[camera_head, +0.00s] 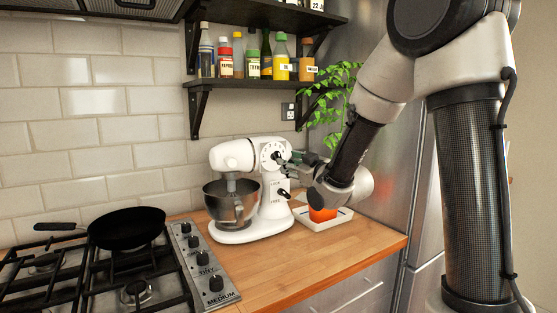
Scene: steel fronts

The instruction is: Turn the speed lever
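The white stand mixer (268,212) stands on the wooden counter, with its steel bowl (231,204) under the head. A round dial with markings (270,154) is on the side of the mixer head, with a small dark lever (279,157) at its right edge. A second black lever (283,194) is lower on the mixer's column. My gripper (291,158) reaches in from the right, with its fingertips at or very close to the speed lever. The fingers are small and partly hidden, so contact and opening are unclear.
A white tray (331,224) with an orange item (322,213) sits right of the mixer, below my wrist. A stove with a black pan (127,228) is at left. A shelf with bottles (255,79) hangs above; a green plant (335,88) is behind my arm.

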